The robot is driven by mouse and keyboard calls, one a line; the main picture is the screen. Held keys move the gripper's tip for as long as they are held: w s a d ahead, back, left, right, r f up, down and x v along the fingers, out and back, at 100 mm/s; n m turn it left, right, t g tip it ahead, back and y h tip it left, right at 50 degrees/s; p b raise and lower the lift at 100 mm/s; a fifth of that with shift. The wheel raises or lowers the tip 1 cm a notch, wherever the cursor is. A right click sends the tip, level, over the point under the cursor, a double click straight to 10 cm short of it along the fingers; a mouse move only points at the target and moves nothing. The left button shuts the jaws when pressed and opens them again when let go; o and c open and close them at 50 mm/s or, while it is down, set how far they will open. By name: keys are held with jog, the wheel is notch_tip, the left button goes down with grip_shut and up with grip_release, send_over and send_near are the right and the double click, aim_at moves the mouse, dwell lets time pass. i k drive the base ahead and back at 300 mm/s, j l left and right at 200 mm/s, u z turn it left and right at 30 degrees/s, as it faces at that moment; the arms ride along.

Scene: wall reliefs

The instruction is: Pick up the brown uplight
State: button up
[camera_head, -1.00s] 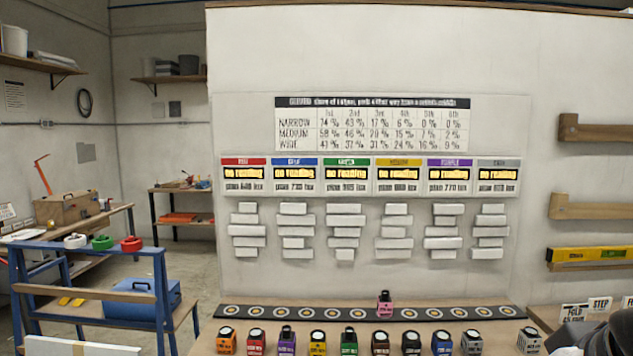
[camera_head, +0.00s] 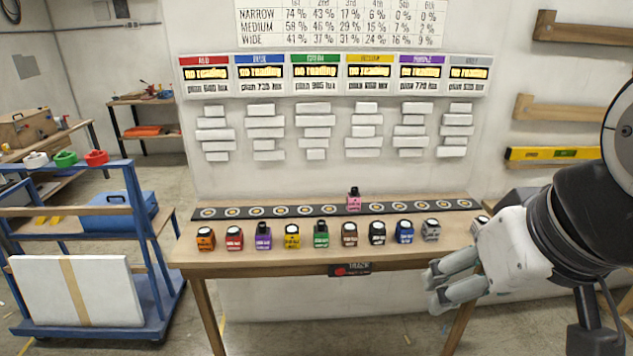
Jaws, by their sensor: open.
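The brown uplight (camera_head: 349,234) is a small box-shaped lamp with a pale round top. It stands upright on the wooden table in the front row, between the green uplight (camera_head: 321,234) and the black uplight (camera_head: 377,233). My gripper (camera_head: 440,289) is at the right, in front of the table's front edge and right of the brown uplight. Its fingers point left, apart and empty. It does not touch any uplight.
Orange, red, purple, yellow, blue (camera_head: 404,232) and grey (camera_head: 431,230) uplights share the row. A pink uplight (camera_head: 353,199) stands on the black strip (camera_head: 230,212) with round marks behind. A blue cart (camera_head: 150,235) stands left. Relief blocks cover the wall.

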aim_at(349, 232)
jog(key=i+j+z, duration=0.2)
jog(key=i+j, duration=0.2)
jog(key=i+j+z, duration=0.2)
jog(key=i+j, duration=0.15)
jog(key=j, duration=0.15)
jog(key=i+j+z, duration=0.2)
jog(key=i+j, duration=0.15)
jog(key=j, duration=0.2)
